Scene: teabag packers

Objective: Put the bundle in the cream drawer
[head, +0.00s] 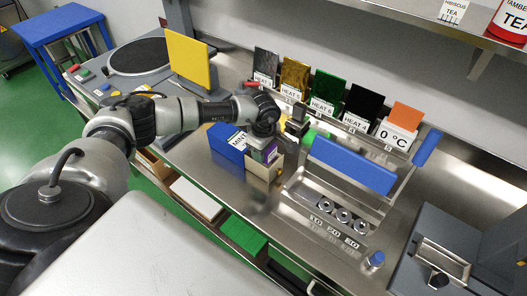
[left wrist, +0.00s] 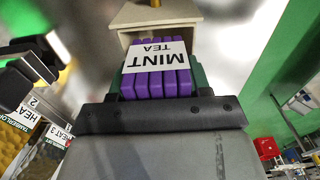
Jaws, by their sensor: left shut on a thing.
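My left gripper (head: 266,143) is over the steel counter and shut on the bundle (head: 269,154). In the left wrist view the bundle (left wrist: 158,83) is a row of purple packets under a white label reading "MINT TEA", held between the gripper's jaws (left wrist: 160,112). A cream box-like piece (left wrist: 165,14) is just beyond the bundle there; a beige block (head: 263,171) shows by the bundle in the head view. Below the counter's front edge, a pale, cream-white drawer (head: 197,198) stands out, away from the bundle. My right gripper is not in view.
A blue MINT box (head: 227,145) stands left of the gripper. Foil sheets with HEAT labels (head: 325,92) line the back. A blue-handled steel machine (head: 350,164) is to the right. A green drawer (head: 243,239) is right of the pale one.

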